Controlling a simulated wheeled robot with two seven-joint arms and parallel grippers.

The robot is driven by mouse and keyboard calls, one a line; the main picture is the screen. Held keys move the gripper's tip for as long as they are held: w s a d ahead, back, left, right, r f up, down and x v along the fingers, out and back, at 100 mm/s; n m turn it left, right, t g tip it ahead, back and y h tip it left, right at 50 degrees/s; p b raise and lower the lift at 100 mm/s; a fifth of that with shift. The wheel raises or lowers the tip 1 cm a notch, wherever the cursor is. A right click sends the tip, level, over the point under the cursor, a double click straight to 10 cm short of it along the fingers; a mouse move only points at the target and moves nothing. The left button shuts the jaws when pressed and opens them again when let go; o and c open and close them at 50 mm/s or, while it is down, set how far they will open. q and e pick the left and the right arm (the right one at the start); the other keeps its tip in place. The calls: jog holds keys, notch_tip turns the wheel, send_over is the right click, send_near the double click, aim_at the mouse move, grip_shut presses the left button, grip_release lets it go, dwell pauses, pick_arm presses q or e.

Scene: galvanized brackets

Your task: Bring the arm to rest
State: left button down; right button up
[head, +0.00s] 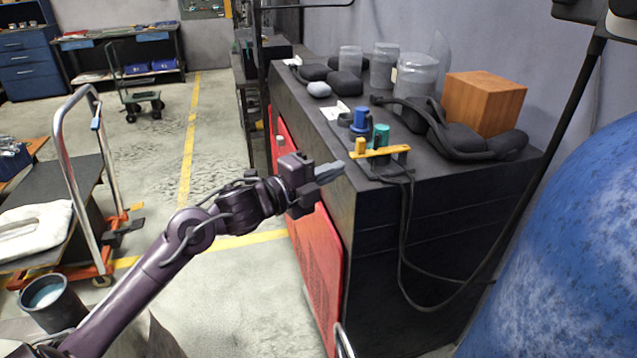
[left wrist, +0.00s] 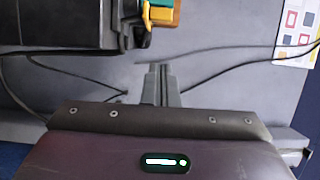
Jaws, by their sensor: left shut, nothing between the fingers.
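My left arm reaches in from the lower left of the head view. Its gripper (head: 329,172) is beside the near left edge of the dark cabinet (head: 420,210), close to the yellow bracket (head: 380,152) on its top. The grey fingers are shut with nothing between them. In the left wrist view the gripper (left wrist: 159,75) shows its fingers together, pointing away over a grey surface. A yellow and green part (left wrist: 160,14) is at the top of that view, apart from the fingers. My right gripper is not in view.
On the cabinet stand clear jars (head: 415,75), a wooden box (head: 484,103), black headsets (head: 455,135) and blue and teal pieces (head: 360,120). A cable hangs down the cabinet front. A trolley (head: 75,165) and a bucket (head: 52,300) are at left. A large blue object (head: 570,240) fills the right.

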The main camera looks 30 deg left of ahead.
pick_arm(q)
jog(key=a+f+n+g+y, duration=0.1)
jog(key=a+f+n+y, duration=0.3)
jog(key=f, duration=0.7)
jog(key=a+f+n+g+y, duration=0.1)
jog(key=a+f+n, duration=0.5)
jog(key=f, duration=0.5)
jog(key=s+a+f+n+g+y, duration=0.15)
jog(key=s+f, duration=0.25)
jog(key=f, duration=0.8)
jog(key=s+f+n+g+y, duration=0.1)
jog(key=s+f+n+g, duration=0.2)
jog(key=f, duration=0.9)
jog(key=s+d+f+n+g, duration=0.2)
jog(key=s+d+f, duration=0.1)
jog(key=s+f, duration=0.6)
jog(key=s+d+f+n+g, duration=0.2)
jog(key=s+f, duration=0.6)
jog(key=f, duration=0.2)
jog(key=s+d+f+n+g, duration=0.1)
jog(key=s+d+f, duration=0.4)
jog(key=s, duration=0.6)
jog(key=s+d+f+n+g, duration=0.1)
jog(key=s+d+f+g, duration=0.3)
jog(key=s, duration=0.8)
jog(key=shift+d+f+b, duration=0.3)
jog(key=shift+d+f, duration=0.05)
jog(key=shift+d, duration=0.1)
